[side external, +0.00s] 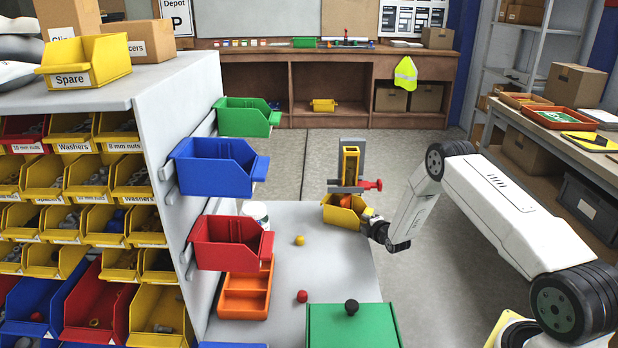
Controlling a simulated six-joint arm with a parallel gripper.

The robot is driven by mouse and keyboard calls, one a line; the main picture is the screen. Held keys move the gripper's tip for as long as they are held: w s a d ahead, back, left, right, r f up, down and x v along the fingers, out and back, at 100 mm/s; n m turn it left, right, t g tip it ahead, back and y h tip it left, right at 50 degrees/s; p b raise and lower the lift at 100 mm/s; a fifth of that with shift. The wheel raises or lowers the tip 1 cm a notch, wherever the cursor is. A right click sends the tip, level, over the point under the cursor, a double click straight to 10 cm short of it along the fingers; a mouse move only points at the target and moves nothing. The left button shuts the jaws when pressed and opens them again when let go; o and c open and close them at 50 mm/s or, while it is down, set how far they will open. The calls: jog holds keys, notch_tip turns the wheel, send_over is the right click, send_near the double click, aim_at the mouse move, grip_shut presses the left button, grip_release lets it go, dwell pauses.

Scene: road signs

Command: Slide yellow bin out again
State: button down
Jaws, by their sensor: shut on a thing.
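A yellow bin (343,217) is at the back right of the grey worktop, with something orange inside. My gripper (367,213) is at its right side and shut on it. The fingertips are small here and partly hidden. I cannot tell whether the bin touches the worktop. Another yellow bin, labelled Spare (84,62), sits on top of the shelf unit at the upper left.
A grey stand with a yellow part and a red handle (350,168) is just behind the held bin. A yellow ball (299,240), a red ball (302,296), an orange tray (246,292) and a green box with a black knob (352,326) are on the worktop (330,268). Wall bins hang left.

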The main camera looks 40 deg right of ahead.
aim_at(374, 266)
jog(key=shift+s+a+f, duration=0.15)
jog(key=shift+s+a, duration=5.45)
jog(key=shift+s, duration=0.2)
jog(key=shift+c, duration=2.2)
grip_release()
jog(key=v, duration=0.7)
jog(key=shift+s, duration=0.3)
jog(key=shift+w+a+r, duration=0.1)
jog(key=shift+a+r, duration=0.1)
jog(key=shift+r, duration=0.05)
